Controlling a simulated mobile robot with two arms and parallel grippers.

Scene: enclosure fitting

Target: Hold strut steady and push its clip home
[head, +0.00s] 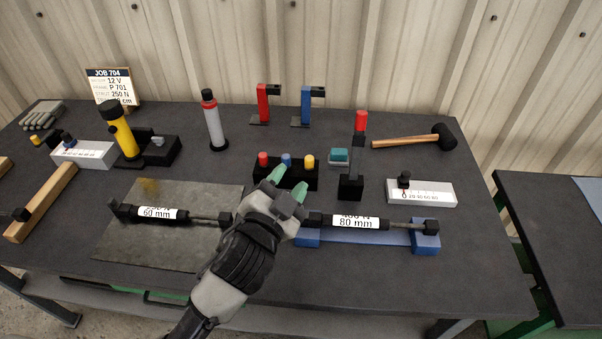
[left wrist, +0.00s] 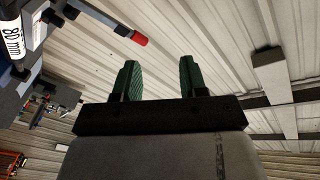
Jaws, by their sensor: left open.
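One strut with a "60 mm" label (head: 158,213) lies on a grey mat (head: 120,250) at the left. Another strut with an "80 mm" label (head: 356,222) rests on a blue cradle (head: 425,243) right of my left gripper. Part of its label also shows at the upper left of the left wrist view (left wrist: 12,40). My left gripper (head: 287,183) has green fingertips, open with nothing between them, above the table near the 80 mm strut's left end. In the left wrist view its fingers (left wrist: 158,78) stand apart. The hand hides part of the strut's left end; I cannot make out a clip. My right gripper is not in view.
A black block with coloured knobs (head: 311,176) stands just behind my left gripper. A black stand (head: 350,187) with a red-topped upright rises behind the 80 mm strut.

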